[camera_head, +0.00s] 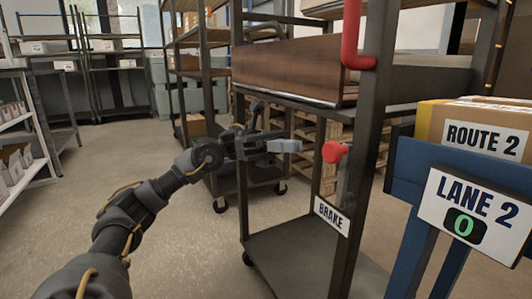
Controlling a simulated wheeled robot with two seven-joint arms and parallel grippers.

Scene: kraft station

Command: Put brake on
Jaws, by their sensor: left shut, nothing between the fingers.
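A red-knobbed brake lever (336,153) stands on a grey post at the front of a dark metal cart (360,200). A white label reading BRAKE (331,215) is fixed below it. My left arm comes in from the lower left. My left gripper (296,146) is shut and empty, a short way left of the red knob, with a gap showing between them in the picture. Its depth relative to the knob is hard to tell. My right gripper is not in view.
The cart has a red handle (355,40) above and a bare lower shelf (300,262). A blue stand with a LANE 2 sign (475,212) and a ROUTE 2 box (478,132) are close on the right. Shelving (20,150) lines the left; the floor between is clear.

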